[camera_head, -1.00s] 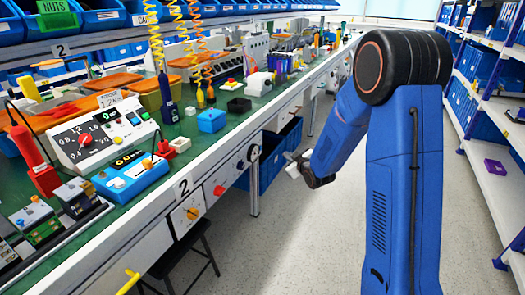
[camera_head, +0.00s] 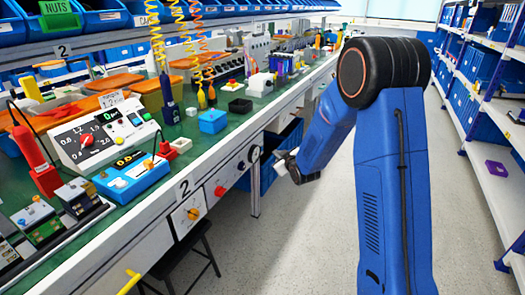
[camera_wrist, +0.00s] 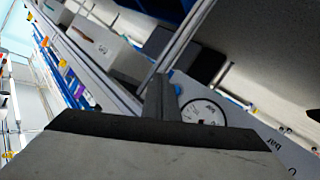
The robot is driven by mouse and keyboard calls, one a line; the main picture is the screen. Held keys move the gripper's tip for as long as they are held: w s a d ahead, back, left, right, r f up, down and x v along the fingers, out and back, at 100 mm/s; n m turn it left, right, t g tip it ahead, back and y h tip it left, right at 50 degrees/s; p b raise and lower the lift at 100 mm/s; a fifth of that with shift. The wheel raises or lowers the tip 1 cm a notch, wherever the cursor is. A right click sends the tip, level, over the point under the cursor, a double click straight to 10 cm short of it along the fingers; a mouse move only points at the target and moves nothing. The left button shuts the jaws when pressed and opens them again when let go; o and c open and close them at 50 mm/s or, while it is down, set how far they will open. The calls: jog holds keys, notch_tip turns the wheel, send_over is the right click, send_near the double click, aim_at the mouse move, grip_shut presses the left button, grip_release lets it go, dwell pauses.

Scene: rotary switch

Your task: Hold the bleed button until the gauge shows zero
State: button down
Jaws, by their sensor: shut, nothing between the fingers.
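I cannot tell for sure which is the bleed button. My gripper (camera_head: 280,160) is shut and empty, in front of the panel to the right of the gauge, apparently apart from it.
The green bench top (camera_head: 215,137) carries devices and bins above the panel. A yellow-orange knob (camera_head: 193,213) is on the panel left of the red knob. A dark stool (camera_head: 190,255) stands below. Blue bins (camera_head: 285,143) sit under the bench behind my gripper. The aisle floor is clear.

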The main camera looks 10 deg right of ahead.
jog(key=shift+w+a, duration=0.5)
jog(key=shift+a, duration=0.2)
jog(key=shift+w+a, duration=0.5)
jog(key=shift+a, duration=0.2)
jog(key=shift+a, duration=0.1)
dwell(1.1)
jog(key=shift+w+a, duration=0.25)
jog(key=shift+w+a, duration=0.2)
jog(key=shift+a, duration=0.1)
dwell(3.3)
jog(key=shift+s+d, duration=0.5)
jog(key=shift+d, duration=0.15)
jog(key=shift+d, duration=0.1)
jog(key=shift+s+d, duration=0.75)
jog(key=shift+d, duration=0.25)
jog(key=shift+s+d, duration=0.7)
jog(key=shift+d, duration=0.25)
